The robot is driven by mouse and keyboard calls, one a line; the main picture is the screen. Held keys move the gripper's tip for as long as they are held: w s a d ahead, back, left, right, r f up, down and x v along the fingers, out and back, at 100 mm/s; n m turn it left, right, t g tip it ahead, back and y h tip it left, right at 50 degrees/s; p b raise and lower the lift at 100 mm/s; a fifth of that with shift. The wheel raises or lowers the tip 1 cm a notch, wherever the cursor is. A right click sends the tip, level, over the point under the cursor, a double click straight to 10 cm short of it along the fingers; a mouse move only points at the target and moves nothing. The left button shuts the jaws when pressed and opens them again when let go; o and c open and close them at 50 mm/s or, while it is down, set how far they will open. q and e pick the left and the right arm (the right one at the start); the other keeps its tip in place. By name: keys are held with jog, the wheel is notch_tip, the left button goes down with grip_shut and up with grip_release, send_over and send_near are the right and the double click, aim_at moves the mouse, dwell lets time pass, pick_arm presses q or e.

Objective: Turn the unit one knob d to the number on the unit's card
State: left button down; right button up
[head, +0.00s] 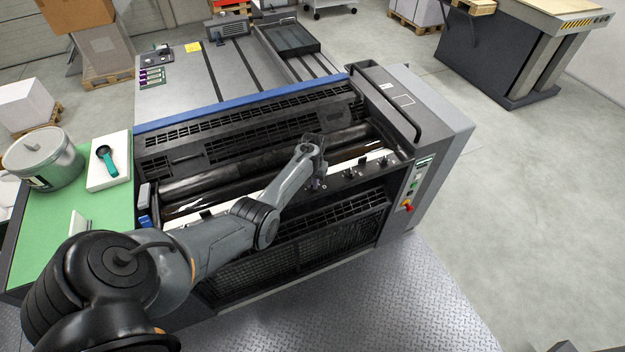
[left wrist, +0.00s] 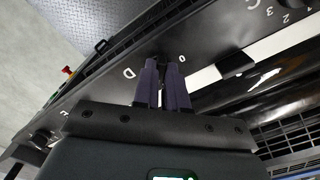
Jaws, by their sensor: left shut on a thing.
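My left gripper (head: 318,182) is at the rail along the front of the ink unit (head: 258,190), among its row of small knobs. In the left wrist view the two dark fingers (left wrist: 162,72) are close together at a spot beside a printed letter D (left wrist: 129,73), shut on a knob there. The fingers hide nearly all of this knob, so its pointer cannot be read. A small mark like a 0 (left wrist: 181,58) shows just beyond the fingertips. A letter C (left wrist: 248,5) and small numbers stand further along the panel. My right gripper is not in view.
More black knobs (head: 347,173) stand along the rail to the right, before the control panel with a red button (head: 407,205). A green table (head: 105,208) at the left holds a tin (head: 42,160) and a white card (head: 79,224); its writing is unreadable.

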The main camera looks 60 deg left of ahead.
pick_arm(q)
jog(key=shift+n+p, duration=0.35)
jog(key=shift+n, duration=1.35)
jog(key=c, duration=1.2)
grip_release()
jog(key=shift+r, duration=0.1)
jog(key=shift+w+r, duration=0.1)
jog(key=shift+r, duration=0.15)
jog(key=shift+r+p, duration=0.45)
jog(key=shift+r, duration=4.6)
